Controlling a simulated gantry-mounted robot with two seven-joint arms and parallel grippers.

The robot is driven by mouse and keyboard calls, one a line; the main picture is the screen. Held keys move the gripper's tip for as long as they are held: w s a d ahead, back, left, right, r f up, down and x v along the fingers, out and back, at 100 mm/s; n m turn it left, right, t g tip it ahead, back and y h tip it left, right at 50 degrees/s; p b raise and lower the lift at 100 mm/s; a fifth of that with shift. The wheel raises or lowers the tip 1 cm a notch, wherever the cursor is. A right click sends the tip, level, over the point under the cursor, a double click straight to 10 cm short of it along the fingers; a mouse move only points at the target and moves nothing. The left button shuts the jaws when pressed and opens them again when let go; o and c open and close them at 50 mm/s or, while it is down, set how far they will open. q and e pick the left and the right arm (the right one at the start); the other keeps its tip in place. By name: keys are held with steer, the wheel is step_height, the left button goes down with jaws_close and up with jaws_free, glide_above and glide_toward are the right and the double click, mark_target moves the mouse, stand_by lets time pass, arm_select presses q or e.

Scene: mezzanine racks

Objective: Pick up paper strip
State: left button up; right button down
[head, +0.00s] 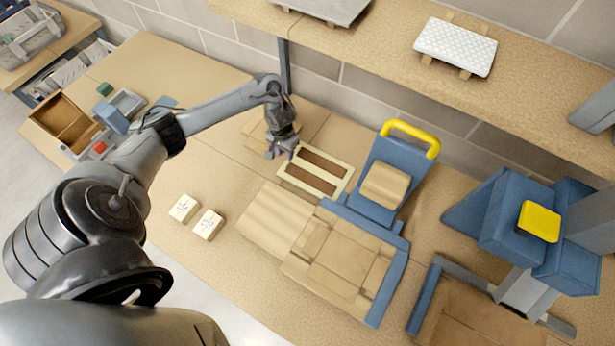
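No thing is plainly a paper strip. A cream frame (342,184) lies flat on the bench with two long dark brown areas (322,161) side by side in it; I cannot tell whether these are strips or openings. My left gripper (281,153) points down at the upper left end of this frame, over or beside a tan flat piece (257,128) that the arm partly hides. A small purple patch shows by the fingertips. The fingers are too small to tell whether they are open or shut. My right gripper is not in view.
A blue stand (376,212) with a yellow handle (411,136) is right of the frame. A blue machine with a yellow pad (539,221) stands farther right. Two white blocks (208,224) lie at the front edge. A shelf (380,37) overhangs the back. A wooden tray (52,137) is left.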

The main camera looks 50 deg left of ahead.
mark_target(287, 168)
arm_select(q)
step_height(287, 168, down, 2)
steer(key=shift+d+f, duration=0.1)
steer(key=shift+a+f+b, duration=0.2)
steer(key=shift+f+b, duration=0.3)
steer(key=shift+f, duration=2.3)
jaws_close()
